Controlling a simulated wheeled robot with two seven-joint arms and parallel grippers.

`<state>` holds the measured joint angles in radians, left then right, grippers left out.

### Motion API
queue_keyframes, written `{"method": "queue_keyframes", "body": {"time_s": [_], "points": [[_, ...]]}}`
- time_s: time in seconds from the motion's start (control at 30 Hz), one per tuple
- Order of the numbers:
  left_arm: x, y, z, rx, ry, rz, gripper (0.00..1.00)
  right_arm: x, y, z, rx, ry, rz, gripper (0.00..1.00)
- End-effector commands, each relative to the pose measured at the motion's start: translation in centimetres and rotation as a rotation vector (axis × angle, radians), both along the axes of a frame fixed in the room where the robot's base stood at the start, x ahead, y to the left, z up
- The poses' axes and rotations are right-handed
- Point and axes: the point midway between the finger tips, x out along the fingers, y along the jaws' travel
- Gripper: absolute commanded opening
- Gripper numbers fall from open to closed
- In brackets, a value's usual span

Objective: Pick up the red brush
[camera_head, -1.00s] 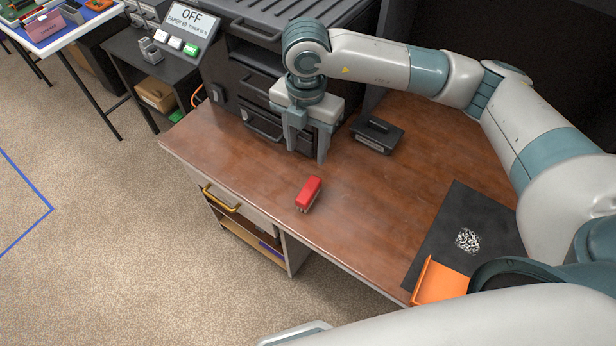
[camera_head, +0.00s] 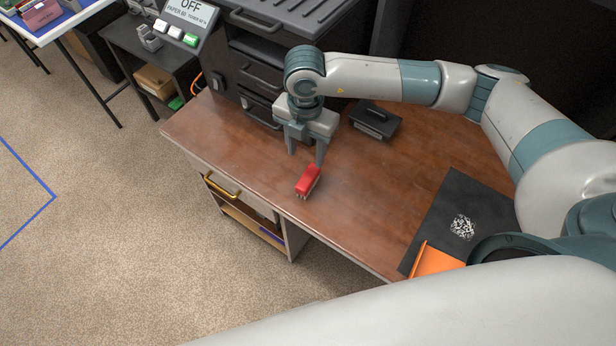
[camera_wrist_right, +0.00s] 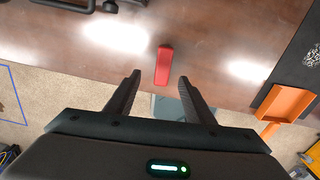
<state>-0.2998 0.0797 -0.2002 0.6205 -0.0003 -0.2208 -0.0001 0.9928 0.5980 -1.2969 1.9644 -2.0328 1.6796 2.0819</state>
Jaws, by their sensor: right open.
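The red brush (camera_head: 308,180) lies on the brown wooden desk (camera_head: 240,150), near its front edge. My right gripper (camera_head: 306,160) is open and empty. It hangs fingers down above the desk, just behind the brush in the head view. In the right wrist view the brush (camera_wrist_right: 163,64) shows beyond the gap between the two open fingers (camera_wrist_right: 158,85), roughly in line with it, and no contact shows. My left gripper is in neither current view.
A black block-like object (camera_head: 375,120) stands on the desk behind the gripper. A black mat (camera_head: 450,205) with a white speckled patch and an orange tray (camera_head: 435,260) lie at the right. A dark drawer unit (camera_head: 262,75) stands at the back. The desk around the brush is clear.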

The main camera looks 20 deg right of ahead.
Motion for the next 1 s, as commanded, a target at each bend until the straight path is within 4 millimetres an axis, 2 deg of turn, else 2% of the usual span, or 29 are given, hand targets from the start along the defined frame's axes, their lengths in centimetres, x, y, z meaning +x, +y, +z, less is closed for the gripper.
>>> {"method": "queue_keyframes", "body": {"time_s": [0.03, 0.2, 0.33, 0.77, 1.0], "points": [[0.0, 0.0, 0.7, 0.0, 0.0, 0.0, 0.0, -0.1, -0.1, -0.7, -0.003, 0.003, -0.001, 0.48], [0.0, -0.1, 1.5, -0.001, -0.001, 0.0, 0.0, -0.1, 0.0, -3.5, -0.001, 0.001, 0.0, 0.48], [0.0, -0.1, 1.9, -0.001, -0.001, 0.0, 0.0, -0.1, 0.0, -4.9, -0.001, 0.002, 0.001, 0.48], [0.0, -0.1, 1.9, -0.001, -0.001, 0.001, 0.0, 0.0, 0.0, -5.5, -0.001, -0.001, 0.001, 0.48], [0.0, -0.1, 3.2, -0.001, -0.001, 0.001, 0.0, -0.5, -0.2, -6.7, -0.002, 0.002, 0.001, 0.48]]}}
